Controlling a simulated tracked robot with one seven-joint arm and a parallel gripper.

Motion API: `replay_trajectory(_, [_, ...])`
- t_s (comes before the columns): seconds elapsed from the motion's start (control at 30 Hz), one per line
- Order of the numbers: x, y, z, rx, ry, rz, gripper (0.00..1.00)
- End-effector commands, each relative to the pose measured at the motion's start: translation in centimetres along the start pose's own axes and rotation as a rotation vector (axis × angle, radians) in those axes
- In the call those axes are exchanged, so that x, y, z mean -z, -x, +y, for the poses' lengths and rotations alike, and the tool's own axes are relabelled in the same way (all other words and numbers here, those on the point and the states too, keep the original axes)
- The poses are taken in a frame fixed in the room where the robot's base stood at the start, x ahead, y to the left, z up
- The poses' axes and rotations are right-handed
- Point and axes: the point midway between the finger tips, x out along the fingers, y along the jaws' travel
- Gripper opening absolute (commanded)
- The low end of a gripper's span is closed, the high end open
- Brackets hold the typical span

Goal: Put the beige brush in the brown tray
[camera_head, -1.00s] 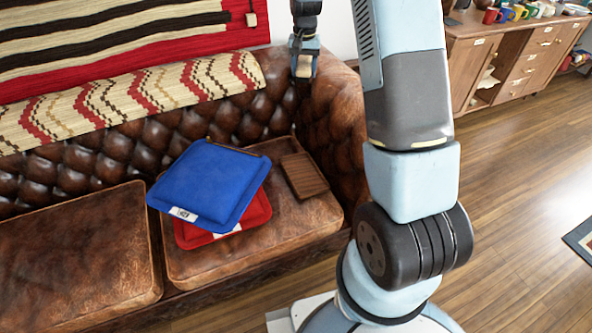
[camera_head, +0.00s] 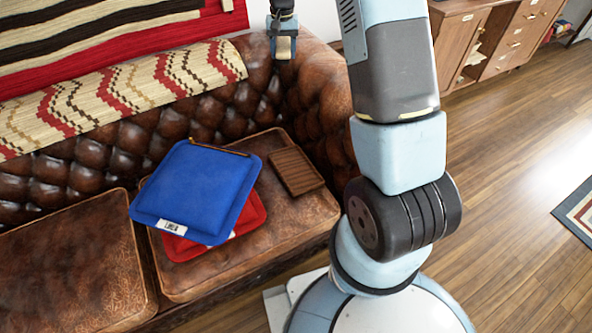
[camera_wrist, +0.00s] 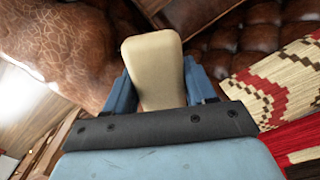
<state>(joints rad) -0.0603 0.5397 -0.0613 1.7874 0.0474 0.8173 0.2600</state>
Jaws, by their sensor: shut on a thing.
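My gripper (camera_head: 283,48) is at the top of the head view, raised in front of the sofa's back corner. It is shut on the beige brush (camera_wrist: 152,68), which sticks out between the two blue fingers in the wrist view. In the head view the brush shows only as a small pale patch at the fingertips. The brown tray (camera_head: 296,171) lies on the right seat cushion, beside the blue cushion. It is apart from my gripper and looks empty.
A blue cushion (camera_head: 196,190) lies on a red cushion (camera_head: 182,249) on the leather sofa (camera_head: 62,262). A thin brown stick-like thing (camera_head: 220,149) lies at the blue cushion's back edge. A patterned throw (camera_head: 110,95) covers the backrest. Wooden cabinets (camera_head: 500,40) stand at the back right.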

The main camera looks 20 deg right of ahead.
Motion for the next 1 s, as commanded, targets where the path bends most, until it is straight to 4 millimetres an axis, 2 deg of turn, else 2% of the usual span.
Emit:
replay_trajectory(0.17, [-2.5, -5.9, -1.4, 0.004, 0.066, -0.01, 0.11])
replay_trajectory(0.27, [-4.7, -10.2, -2.2, 0.008, 0.116, -0.013, 0.11])
replay_trajectory(0.47, [-10.3, -18.1, -3.1, 0.013, 0.217, -0.014, 0.11])
replay_trajectory(0.6, [-15.1, -23.0, -3.1, 0.013, 0.292, -0.015, 0.11])
replay_trajectory(0.8, [-22.0, -28.2, -2.1, 0.006, 0.394, -0.013, 0.11])
replay_trajectory(0.9, [-24.8, -29.7, -1.6, 0.002, 0.434, -0.011, 0.11])
replay_trajectory(1.0, [-26.6, -30.6, -1.1, -0.001, 0.462, -0.007, 0.11])
